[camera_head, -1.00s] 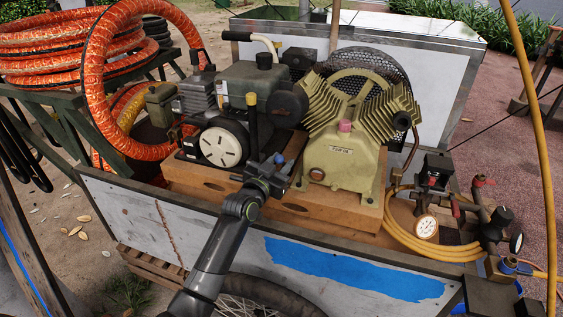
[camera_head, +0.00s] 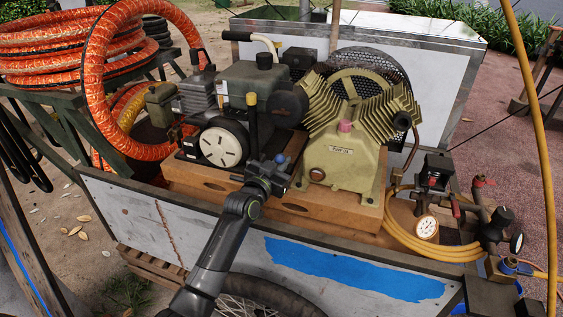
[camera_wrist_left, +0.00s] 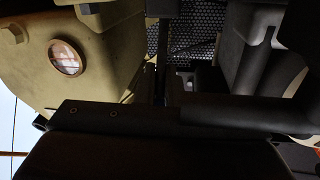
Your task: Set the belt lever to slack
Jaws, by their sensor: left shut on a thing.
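My left gripper (camera_head: 277,169) is at the front of the cart, between the engine and the pump. It is shut on what appears to be the belt lever, mostly hidden by the jaws in the head view. A small blue knob shows right at the jaws. In the left wrist view, a dark bar with a rounded right part (camera_wrist_left: 240,110) lies across the front of my gripper. The olive pump (camera_head: 340,165) is just right of the gripper, its round sight glass clear in the wrist view (camera_wrist_left: 65,58). My right gripper is not in view.
The cart's side panel (camera_head: 130,215) runs below my arm. Gauges and a coiled yellow hose (camera_head: 400,238) are at the right, orange hose (camera_head: 60,65) at the left.

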